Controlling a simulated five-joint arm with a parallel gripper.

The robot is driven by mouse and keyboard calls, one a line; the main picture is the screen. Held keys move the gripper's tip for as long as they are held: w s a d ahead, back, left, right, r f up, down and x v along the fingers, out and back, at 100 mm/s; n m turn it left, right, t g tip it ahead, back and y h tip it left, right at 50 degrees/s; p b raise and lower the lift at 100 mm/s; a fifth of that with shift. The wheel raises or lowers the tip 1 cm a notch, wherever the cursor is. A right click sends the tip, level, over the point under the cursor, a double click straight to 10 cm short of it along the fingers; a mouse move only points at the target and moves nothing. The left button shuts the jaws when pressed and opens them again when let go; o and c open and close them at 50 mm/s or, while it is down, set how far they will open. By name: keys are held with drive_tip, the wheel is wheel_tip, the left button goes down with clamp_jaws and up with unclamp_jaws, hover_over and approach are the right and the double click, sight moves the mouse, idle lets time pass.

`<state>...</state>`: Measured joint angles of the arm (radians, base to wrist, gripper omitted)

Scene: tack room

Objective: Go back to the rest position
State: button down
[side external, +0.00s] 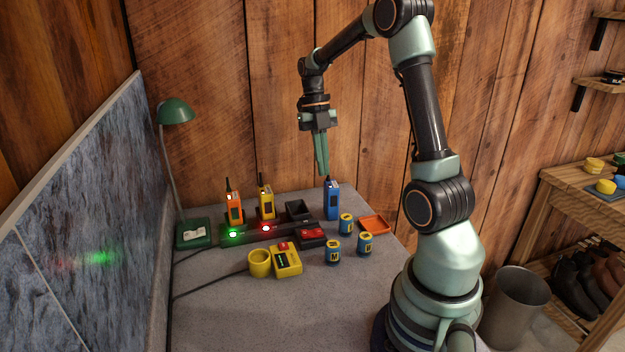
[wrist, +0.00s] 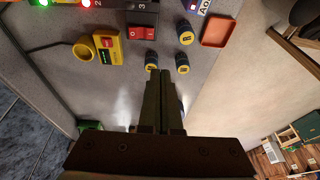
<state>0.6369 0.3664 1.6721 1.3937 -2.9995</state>
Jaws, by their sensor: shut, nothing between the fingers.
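In the side external view my gripper (side external: 323,172) hangs above the back of the grey table (side external: 215,300), pointing down. Its two fingers are closed together with nothing between them. In the wrist view the shut fingers (wrist: 162,72) show at the middle, with the tips near three blue-and-yellow cylinders (wrist: 186,37); one cylinder is partly hidden by the fingers.
An orange radio (side external: 235,208) and a yellow radio (side external: 266,203) stand in a charger with green and red lights. A red switch block (side external: 311,235), yellow box (side external: 287,260), yellow cup (side external: 260,263), orange tray (side external: 375,224) and green lamp (side external: 175,111) are around. The table's front is clear.

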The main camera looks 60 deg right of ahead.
drive_tip(key=a+r+m+t+h, duration=0.1)
drive_tip(key=a+r+m+t, duration=0.2)
drive_tip(key=a+m, duration=0.8)
drive_tip(key=s+a+r+m+t+h, duration=0.1)
drive_tip(key=a+r+m+t, duration=0.3)
drive_tip(key=a+m, duration=0.7)
drive_tip(key=m+t, duration=0.1)
drive_tip(key=m, duration=0.4)
drive_tip(key=shift+s+r, duration=0.2)
drive_tip(key=shift+s, duration=0.05)
